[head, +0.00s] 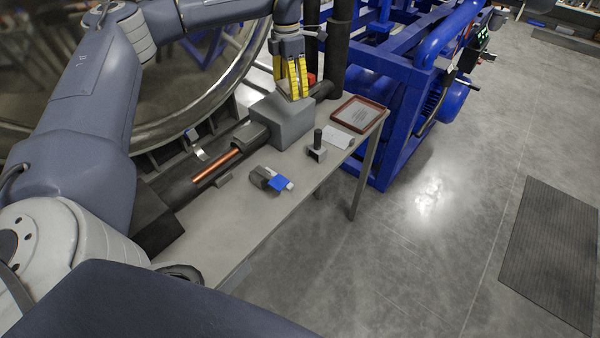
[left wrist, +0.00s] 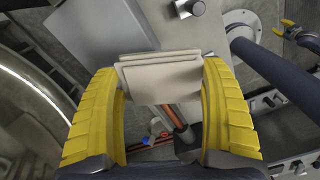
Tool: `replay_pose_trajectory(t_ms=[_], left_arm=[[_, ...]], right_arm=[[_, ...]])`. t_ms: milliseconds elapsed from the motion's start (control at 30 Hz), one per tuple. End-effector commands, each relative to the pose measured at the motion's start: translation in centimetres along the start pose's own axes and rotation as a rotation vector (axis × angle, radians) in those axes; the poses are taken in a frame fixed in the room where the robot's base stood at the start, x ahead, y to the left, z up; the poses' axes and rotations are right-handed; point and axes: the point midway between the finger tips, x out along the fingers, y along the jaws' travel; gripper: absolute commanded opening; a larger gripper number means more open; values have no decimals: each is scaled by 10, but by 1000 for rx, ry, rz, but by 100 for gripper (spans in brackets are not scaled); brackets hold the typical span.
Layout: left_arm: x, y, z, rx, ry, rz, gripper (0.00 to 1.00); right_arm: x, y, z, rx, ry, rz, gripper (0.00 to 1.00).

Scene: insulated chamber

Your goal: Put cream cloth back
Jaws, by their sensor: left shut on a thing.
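The cream cloth (left wrist: 160,72) is a folded, layered pad. In the left wrist view it is held between the two yellow fingers of my left gripper (left wrist: 160,95). In the head view my left gripper (head: 292,80) points down just above the grey box (head: 284,122) on the bench; the cloth is mostly hidden by the fingers there. I cannot tell whether the cloth touches the box. A small yellow gripper, apparently my right one (left wrist: 284,28), shows at the upper right of the left wrist view, away from the cloth. Its opening is too small to judge.
The narrow grey bench (head: 232,222) holds a copper-coloured rod (head: 217,165), a roll with a blue tag (head: 280,183), a small block with a dark post (head: 317,147), a white paper (head: 338,137) and a brown-rimmed tray (head: 359,115). The bench's near part is clear. A blue frame (head: 385,165) stands behind.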

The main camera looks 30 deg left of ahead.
Motion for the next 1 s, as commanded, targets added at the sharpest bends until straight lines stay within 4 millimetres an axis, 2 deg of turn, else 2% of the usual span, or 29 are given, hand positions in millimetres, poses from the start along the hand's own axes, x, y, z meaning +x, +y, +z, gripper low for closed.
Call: replay_pose_trajectory(t_ms=[100, 300, 500, 667, 767, 1000], left_arm=[[-2, -29, -14, 97, 2, 2, 50], [-5, -69, -33, 232, 4, 13, 50], [-5, -96, -45, 326, 11, 22, 50], [-1, -107, -49, 366, 18, 25, 50], [12, -108, -51, 374, 24, 23, 50], [64, -107, -52, 375, 26, 21, 50]], right_arm=[[0, 0, 0, 0, 0, 0, 44], [0, 0, 0, 0, 0, 0, 44], [0, 0, 0, 0, 0, 0, 44], [0, 0, 0, 0, 0, 0, 44], [0, 0, 0, 0, 0, 0, 44], [0, 0, 0, 0, 0, 0, 44]])
